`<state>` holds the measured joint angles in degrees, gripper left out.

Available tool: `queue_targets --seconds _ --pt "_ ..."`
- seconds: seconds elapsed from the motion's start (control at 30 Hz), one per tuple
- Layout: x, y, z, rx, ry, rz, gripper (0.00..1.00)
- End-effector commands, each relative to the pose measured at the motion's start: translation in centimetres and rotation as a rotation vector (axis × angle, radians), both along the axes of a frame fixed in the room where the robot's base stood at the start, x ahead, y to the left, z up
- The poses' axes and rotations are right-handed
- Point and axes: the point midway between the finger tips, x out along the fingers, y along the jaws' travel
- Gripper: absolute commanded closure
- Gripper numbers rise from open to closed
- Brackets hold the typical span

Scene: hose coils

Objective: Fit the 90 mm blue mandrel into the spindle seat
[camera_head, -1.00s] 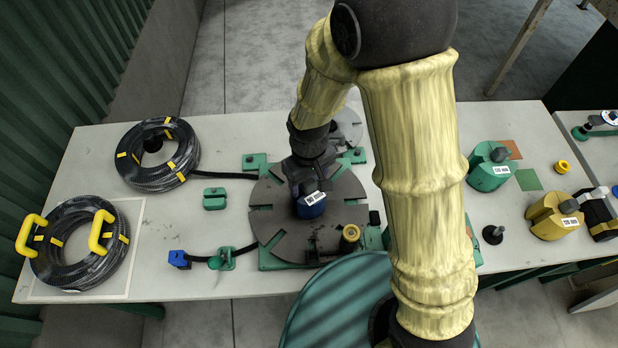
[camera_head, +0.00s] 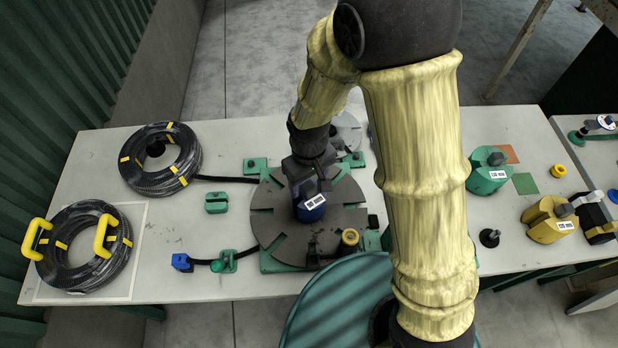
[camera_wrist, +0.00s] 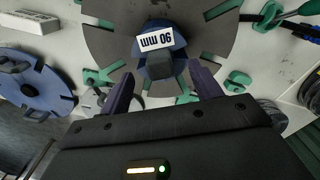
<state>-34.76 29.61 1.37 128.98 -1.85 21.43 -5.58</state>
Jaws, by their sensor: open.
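The blue mandrel (camera_head: 311,210), with a white label, stands at the middle of the grey slotted disc (camera_head: 270,222). In the wrist view the label on the blue mandrel (camera_wrist: 175,52) reads 90 mm. The spindle seat is hidden under the mandrel, so I cannot tell how deep it sits. My gripper (camera_wrist: 160,71) is open, its two dark fingers apart on either side of the mandrel's grey top knob. Whether the fingers touch the knob is not clear. In the head view my gripper (camera_head: 310,184) is just above the mandrel, partly hidden by my wrist.
Two black hose coils (camera_head: 160,160) (camera_head: 82,248) lie at the left. A green mandrel (camera_head: 488,176) and a yellow mandrel (camera_head: 548,222) stand at the right, by a small black peg (camera_head: 489,238). A yellow-topped roller (camera_head: 350,238) stands at the disc's front right.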

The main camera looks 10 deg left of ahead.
Motion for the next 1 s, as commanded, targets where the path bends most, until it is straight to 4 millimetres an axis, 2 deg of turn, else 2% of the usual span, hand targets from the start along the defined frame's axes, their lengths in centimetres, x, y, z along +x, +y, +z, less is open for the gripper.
queue_targets --seconds 1.0 --pt "0.1 0.0 1.8 0.001 -0.001 0.000 0.36"
